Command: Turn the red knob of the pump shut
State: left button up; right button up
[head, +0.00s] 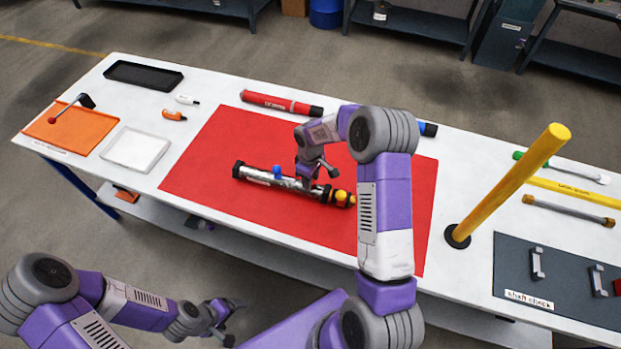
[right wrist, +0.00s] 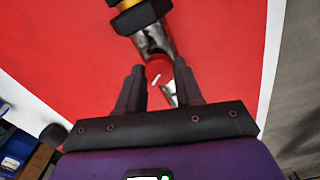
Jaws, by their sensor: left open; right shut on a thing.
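The pump (head: 262,178) is a silver tube with black ends, lying on the red mat (head: 215,150). It has a blue knob (head: 277,172) and a yellow fitting (head: 341,198) at its right end. My right gripper (head: 320,181) is over the tube, left of the yellow fitting. In the right wrist view, the red knob (right wrist: 163,73), with a white mark, shows between the fingers of my right gripper (right wrist: 160,84), which is shut on it. The gripper hides the knob in the head view. My left gripper (head: 230,322) is open and empty, off the table's front edge.
A red tube (head: 280,103) lies behind the pump. A yellow post (head: 510,185) stands on the right, near a dark board (head: 545,285) with handles. An orange board (head: 70,128), white tray (head: 137,149) and black tray (head: 143,74) are on the left. The mat's left part is clear.

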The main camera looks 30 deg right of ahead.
jog(key=n, duration=0.4)
jog(key=shift+n, duration=0.4)
dwell(0.4)
jog(key=o, duration=1)
jog(key=shift+o, duration=0.2)
notch_tip(320, 180, up, 8)
jog(key=shift+f+p, duration=0.2)
jog(key=shift+p, duration=0.2)
